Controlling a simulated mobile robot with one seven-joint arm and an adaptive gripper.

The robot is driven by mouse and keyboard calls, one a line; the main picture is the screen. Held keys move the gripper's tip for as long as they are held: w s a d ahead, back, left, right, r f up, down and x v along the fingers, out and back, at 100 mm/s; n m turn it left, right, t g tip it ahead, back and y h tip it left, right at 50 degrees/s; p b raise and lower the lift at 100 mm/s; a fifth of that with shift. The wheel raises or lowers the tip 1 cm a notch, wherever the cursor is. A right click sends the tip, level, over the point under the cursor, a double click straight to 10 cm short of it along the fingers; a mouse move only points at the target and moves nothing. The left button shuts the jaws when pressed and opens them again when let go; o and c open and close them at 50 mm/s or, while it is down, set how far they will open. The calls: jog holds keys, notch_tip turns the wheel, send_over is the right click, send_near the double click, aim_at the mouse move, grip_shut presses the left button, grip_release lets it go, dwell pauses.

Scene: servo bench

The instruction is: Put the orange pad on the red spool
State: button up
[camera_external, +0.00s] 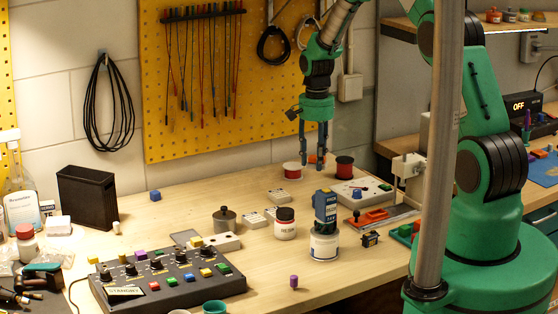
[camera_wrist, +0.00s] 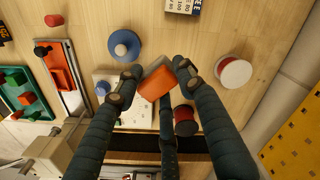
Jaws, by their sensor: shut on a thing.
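My gripper (camera_external: 317,161) is shut on the orange pad (camera_wrist: 157,84), a small block held in the air above the back of the bench. The pad also shows in the external view (camera_external: 313,159), between the fingertips. A red spool with dark ends (camera_external: 344,166) stands to the right of the gripper in the external view; in the wrist view it (camera_wrist: 186,125) is below and right of the pad, partly behind a finger. A second spool, red with white ends (camera_external: 292,171), stands to the left; in the wrist view it (camera_wrist: 234,73) is at the right.
A white panel box (camera_external: 355,192) lies in front of the dark-ended spool. A blue round thing (camera_wrist: 124,46) is near the left finger.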

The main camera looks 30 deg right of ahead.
jog(key=shift+s+d, duration=0.1)
jog(key=shift+d, duration=0.1)
dwell(0.3)
jog(key=p, duration=0.1)
send_over(292, 165)
jog(key=shift+a+f, duration=0.1)
jog(key=shift+f, duration=0.7)
jog(key=shift+f, duration=1.75)
jog(key=shift+f, duration=0.15)
